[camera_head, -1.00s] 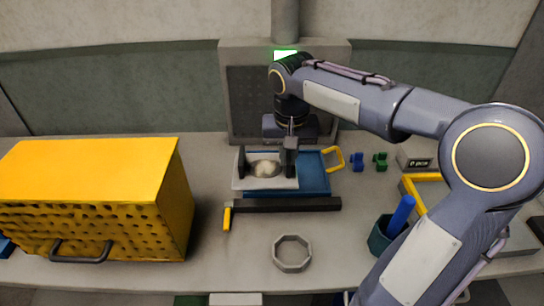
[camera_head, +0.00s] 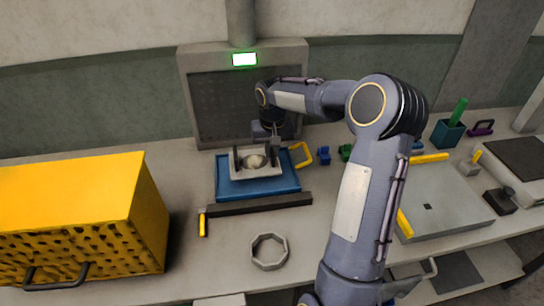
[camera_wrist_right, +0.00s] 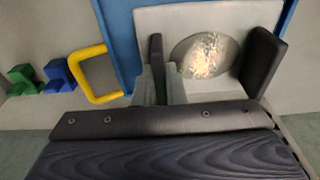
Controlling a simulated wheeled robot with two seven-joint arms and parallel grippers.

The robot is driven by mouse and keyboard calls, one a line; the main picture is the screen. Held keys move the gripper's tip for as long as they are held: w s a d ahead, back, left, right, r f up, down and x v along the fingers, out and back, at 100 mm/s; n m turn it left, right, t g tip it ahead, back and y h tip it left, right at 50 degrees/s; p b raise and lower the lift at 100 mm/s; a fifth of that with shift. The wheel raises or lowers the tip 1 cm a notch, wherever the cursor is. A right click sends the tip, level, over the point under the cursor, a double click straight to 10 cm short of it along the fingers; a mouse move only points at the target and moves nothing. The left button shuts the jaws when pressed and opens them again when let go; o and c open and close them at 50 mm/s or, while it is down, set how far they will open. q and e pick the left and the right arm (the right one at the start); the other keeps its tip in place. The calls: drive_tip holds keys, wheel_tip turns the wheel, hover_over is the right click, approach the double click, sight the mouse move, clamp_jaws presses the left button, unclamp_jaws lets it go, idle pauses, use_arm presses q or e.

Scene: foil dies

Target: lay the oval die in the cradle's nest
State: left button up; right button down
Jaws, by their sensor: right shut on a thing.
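The oval die (camera_head: 263,172) is a pale block with a shiny mottled oval on top and a dark upright grip at each end. It is over the blue cradle (camera_head: 228,190), within its outline in the head view. I cannot tell whether it rests in the nest, which it hides. My right gripper (camera_head: 275,146) is shut on the die's right-hand grip. In the wrist view the fingers (camera_wrist_right: 160,88) close around that grip, and the shiny oval (camera_wrist_right: 205,54) is beside them. My left gripper is not in view.
A grey press housing (camera_head: 190,110) with a lit green sign stands behind. A dark bar (camera_head: 260,204) with a yellow handle lies in front of the cradle. An octagonal ring (camera_head: 257,261) lies nearer. A yellow case (camera_head: 80,215) fills the left; a yellow loop (camera_head: 308,156) is right.

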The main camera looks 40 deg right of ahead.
drive_tip(key=shift+w+d+f, duration=0.15)
drive_tip(key=shift+f, duration=1.55)
drive_tip(key=shift+f, duration=0.15)
drive_tip(key=c, duration=1.5)
unclamp_jaws()
